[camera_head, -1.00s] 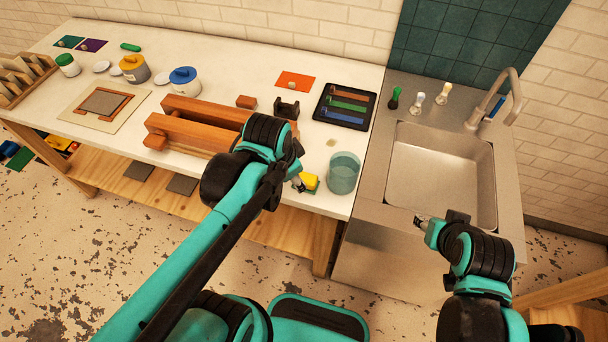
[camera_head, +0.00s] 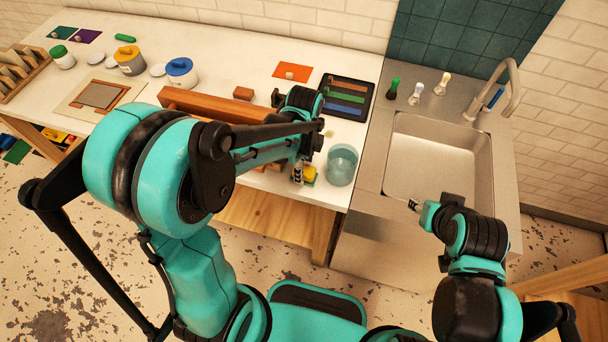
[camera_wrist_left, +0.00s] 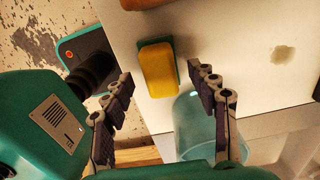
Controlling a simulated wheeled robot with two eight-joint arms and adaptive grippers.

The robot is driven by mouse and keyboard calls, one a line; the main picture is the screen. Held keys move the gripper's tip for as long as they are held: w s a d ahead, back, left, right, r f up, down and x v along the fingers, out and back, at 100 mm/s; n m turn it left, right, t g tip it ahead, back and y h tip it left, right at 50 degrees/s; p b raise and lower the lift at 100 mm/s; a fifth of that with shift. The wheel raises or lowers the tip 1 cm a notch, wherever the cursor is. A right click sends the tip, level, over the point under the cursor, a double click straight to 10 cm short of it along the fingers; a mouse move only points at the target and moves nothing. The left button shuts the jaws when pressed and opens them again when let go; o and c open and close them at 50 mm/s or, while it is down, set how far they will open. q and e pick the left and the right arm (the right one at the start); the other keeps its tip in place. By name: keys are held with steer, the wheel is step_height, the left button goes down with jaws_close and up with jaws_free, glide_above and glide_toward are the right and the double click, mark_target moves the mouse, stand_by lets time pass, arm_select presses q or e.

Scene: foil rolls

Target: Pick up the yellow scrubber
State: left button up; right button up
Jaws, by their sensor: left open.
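The yellow scrubber (camera_head: 310,174), a yellow block with a green side, lies on the white worktop near its front edge, left of the clear teal cup (camera_head: 342,165). In the left wrist view the scrubber (camera_wrist_left: 158,70) lies just beyond and between the fingertips of my open left gripper (camera_wrist_left: 162,85), apart from both. In the head view my left gripper (camera_head: 298,172) is close to the scrubber and partly covers it. My right gripper (camera_head: 414,205) is over the front edge of the sink, small in view; its fingers are hard to make out.
The cup also shows in the left wrist view (camera_wrist_left: 196,125), next to the right finger. A black tray (camera_head: 347,97) with coloured strips stands behind. The metal sink (camera_head: 440,165) is at the right.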

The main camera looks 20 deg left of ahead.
arm_select(q)
step_height(320, 180, down, 2)
steer(key=shift+f, duration=0.1)
steer(key=shift+c, duration=0.3)
steer(key=c, duration=1.2)
steer(key=shift+r, duration=0.2)
step_height(320, 180, up, 9)
steer(key=p, duration=0.3)
steer(key=shift+r, duration=0.45)
